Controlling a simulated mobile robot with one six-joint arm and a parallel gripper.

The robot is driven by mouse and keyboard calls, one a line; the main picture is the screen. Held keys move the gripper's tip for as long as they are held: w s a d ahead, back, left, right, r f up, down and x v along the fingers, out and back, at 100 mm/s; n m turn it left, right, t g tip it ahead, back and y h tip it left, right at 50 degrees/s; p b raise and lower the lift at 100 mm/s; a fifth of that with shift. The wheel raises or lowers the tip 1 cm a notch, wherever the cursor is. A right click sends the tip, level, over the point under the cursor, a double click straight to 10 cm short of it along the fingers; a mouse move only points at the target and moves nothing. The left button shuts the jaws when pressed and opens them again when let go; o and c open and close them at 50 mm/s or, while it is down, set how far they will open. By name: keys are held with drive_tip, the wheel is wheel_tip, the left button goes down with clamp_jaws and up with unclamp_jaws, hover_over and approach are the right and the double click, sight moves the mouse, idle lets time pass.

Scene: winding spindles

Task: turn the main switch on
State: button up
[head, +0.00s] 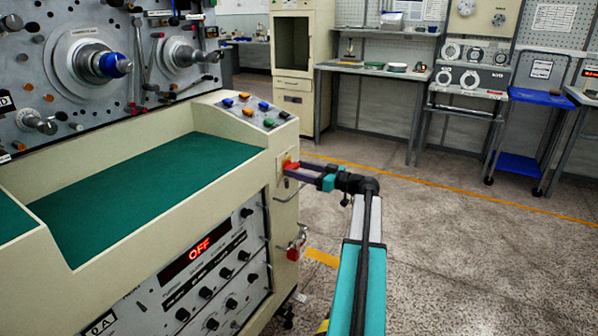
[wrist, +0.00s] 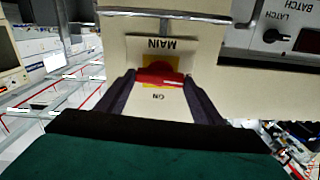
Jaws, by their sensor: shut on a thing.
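The main switch has a red handle (wrist: 160,78) on a yellow plate, on a pale panel marked MAIN and ON. In the wrist view it appears upside down. The handle lies crosswise between the two dark fingers of my gripper (wrist: 159,80), which is shut on it. In the head view my gripper (head: 293,172) reaches from the right to the switch (head: 286,163) on the cabinet's end face. The fingers partly cover the switch there. A display (head: 200,248) on the cabinet front reads OFF in red.
The cream cabinet (head: 270,137) has a green top (head: 150,190) and coloured buttons (head: 250,110) above the switch. A metal handle bar and a red padlock (head: 297,243) sit below the switch. The floor (head: 470,250) to the right is open.

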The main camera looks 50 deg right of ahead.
drive_tip(key=m, duration=0.4)
drive_tip(key=m+p, duration=0.1)
drive_tip(key=m, duration=0.3)
drive_tip(key=shift+m, duration=0.3)
drive_tip(key=m+p, duration=0.3)
drive_tip(key=m, duration=0.2)
drive_tip(key=shift+f+m+p, duration=0.15)
drive_tip(key=shift+m+p, duration=0.8)
drive_tip(key=shift+m, duration=0.75)
drive_tip(key=o, duration=1)
drive_tip(key=shift+d, duration=0.1)
drive_tip(key=shift+o, duration=0.2)
drive_tip(key=shift+s, duration=0.15)
drive_tip(key=v, duration=1.3)
drive_tip(key=shift+s, duration=0.3)
